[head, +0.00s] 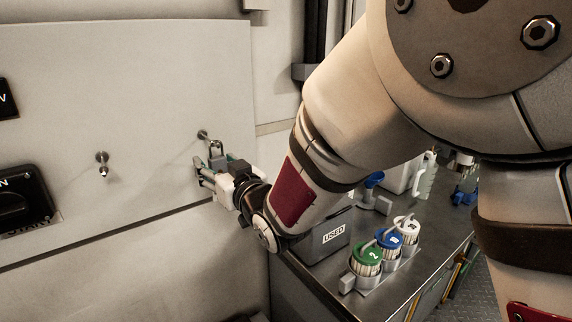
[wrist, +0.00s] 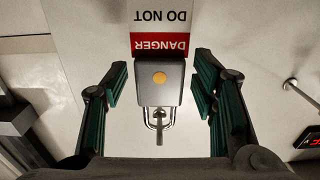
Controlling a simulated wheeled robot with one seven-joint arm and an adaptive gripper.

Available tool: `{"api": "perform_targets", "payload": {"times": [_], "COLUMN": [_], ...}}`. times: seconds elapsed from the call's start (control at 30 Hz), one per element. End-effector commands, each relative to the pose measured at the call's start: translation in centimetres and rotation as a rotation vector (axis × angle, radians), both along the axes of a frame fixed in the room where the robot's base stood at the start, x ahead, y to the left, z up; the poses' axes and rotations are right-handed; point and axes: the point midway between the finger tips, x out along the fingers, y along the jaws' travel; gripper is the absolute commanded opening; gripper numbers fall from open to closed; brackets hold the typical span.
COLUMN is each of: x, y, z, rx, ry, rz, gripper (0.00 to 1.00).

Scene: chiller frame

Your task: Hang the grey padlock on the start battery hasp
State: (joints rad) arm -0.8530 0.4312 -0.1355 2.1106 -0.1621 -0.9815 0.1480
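The grey padlock (wrist: 160,80) shows in the wrist view with its shackle toward the bottom of the picture and an orange-yellow round spot on its body. A metal post of the hasp (wrist: 159,130) shows inside the shackle loop, and the shackle appears to be around it. In the head view the hasp (head: 203,135) juts from the panel beside the padlock's shackle (head: 216,148). My gripper (head: 207,177) is open around the padlock body, with visible gaps between both green finger pads and its sides. The padlock body is mostly hidden by my gripper in the head view.
A red and white danger label (wrist: 160,30) borders the padlock; whether it is attached is unclear. Another metal post (head: 102,160) and a black switch (head: 20,205) are on the panel (head: 130,80). A grey USED box (head: 325,238) and several lidded canisters stand on the counter (head: 408,283).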

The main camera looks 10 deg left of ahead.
Motion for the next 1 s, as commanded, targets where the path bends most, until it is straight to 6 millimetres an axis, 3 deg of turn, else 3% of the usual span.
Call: {"api": "perform_targets", "payload": {"times": [0.03, 0.2, 0.63, 1.0], "x": [0.0, 0.0, 0.1, 0.6], "y": [0.0, 0.0, 0.0, 0.4], "z": [0.0, 0.0, 0.3, 1.6], "rx": [0.000, 0.000, 0.002, 0.002], "ry": [0.000, 0.000, -0.001, -0.001], "rz": [0.000, 0.000, -0.001, -0.003], "gripper": [0.37, 0.00, 0.00, 0.00]}}
